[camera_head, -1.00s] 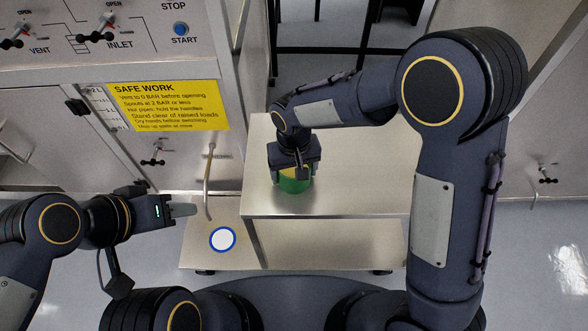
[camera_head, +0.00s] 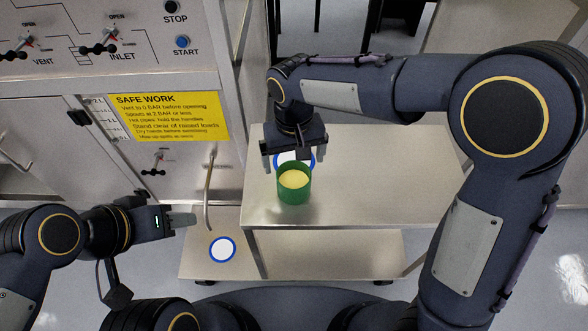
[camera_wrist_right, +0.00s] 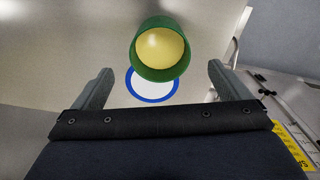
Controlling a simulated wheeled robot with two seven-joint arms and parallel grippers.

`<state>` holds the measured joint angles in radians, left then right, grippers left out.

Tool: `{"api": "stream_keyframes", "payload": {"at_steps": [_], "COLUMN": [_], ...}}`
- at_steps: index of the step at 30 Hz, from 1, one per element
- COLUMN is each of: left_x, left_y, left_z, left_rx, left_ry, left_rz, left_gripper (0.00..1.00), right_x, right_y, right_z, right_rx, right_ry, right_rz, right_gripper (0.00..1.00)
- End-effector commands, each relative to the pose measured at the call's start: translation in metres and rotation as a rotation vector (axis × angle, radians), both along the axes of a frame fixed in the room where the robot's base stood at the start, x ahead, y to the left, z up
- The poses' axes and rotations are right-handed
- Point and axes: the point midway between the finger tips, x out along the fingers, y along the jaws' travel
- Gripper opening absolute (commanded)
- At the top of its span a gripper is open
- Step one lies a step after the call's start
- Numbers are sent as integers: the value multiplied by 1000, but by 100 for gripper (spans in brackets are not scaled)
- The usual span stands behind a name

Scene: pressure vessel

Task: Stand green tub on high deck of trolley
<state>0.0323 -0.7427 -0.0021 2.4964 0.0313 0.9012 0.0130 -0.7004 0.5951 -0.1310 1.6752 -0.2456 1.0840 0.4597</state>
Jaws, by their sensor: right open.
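The green tub (camera_head: 294,196) with yellow contents stands upright on the high deck (camera_head: 380,190) of the trolley, near its left side. A white disc with a blue ring (camera_head: 283,158) lies on the deck just behind the tub and is partly hidden by it. In the right wrist view the tub (camera_wrist_right: 163,70) is beyond the open fingers, overlapping the edge of the ring (camera_wrist_right: 152,98). My right gripper (camera_head: 294,158) is open and empty, behind the tub and apart from it. My left gripper (camera_head: 182,218) is at the left, away from the tub; its finger gap is unclear.
The trolley's low deck (camera_head: 205,262) carries another blue-ringed white disc (camera_head: 222,250). A bent pipe (camera_head: 209,190) hangs over it. The panel with a yellow sign (camera_head: 168,118) stands at the left. The right part of the high deck is clear.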

Motion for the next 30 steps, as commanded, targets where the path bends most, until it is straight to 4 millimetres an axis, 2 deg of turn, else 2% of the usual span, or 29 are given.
{"api": "stream_keyframes", "payload": {"at_steps": [3, 6, 13, 16, 20, 22, 24, 27, 30], "left_x": [0, 0, 0, 0, 0, 0, 0, 0, 0], "left_y": [0, 0, 0, 0, 0, 0, 0, 0, 0], "left_z": [1, 1, 1, 1, 1, 1, 1, 1, 1], "left_rx": [0, 0, 0, 0, 0, 0, 0, 0, 0], "left_ry": [0, 0, 0, 0, 0, 0, 0, 0, 0], "left_rz": [0, 0, 0, 0, 0, 0, 0, 0, 0], "left_gripper": [40, 40, 40, 40, 40, 40, 40, 40, 40], "right_x": [0, 0, 0, -2, -13, -27, -46, -79, -113], "right_y": [0, 0, -1, -12, -56, -88, -121, -157, -183], "right_z": [16, 22, 24, 30, 50, 62, 71, 79, 78], "right_rx": [1, 1, 1, 24, 115, 182, 248, 328, 384], "right_ry": [-2, 0, 0, -2, -18, -40, -74, -140, -221], "right_rz": [0, 0, -1, -17, -73, -114, -160, -222, -281], "right_gripper": [96, 96, 96, 96, 96, 96, 96, 96, 96]}}
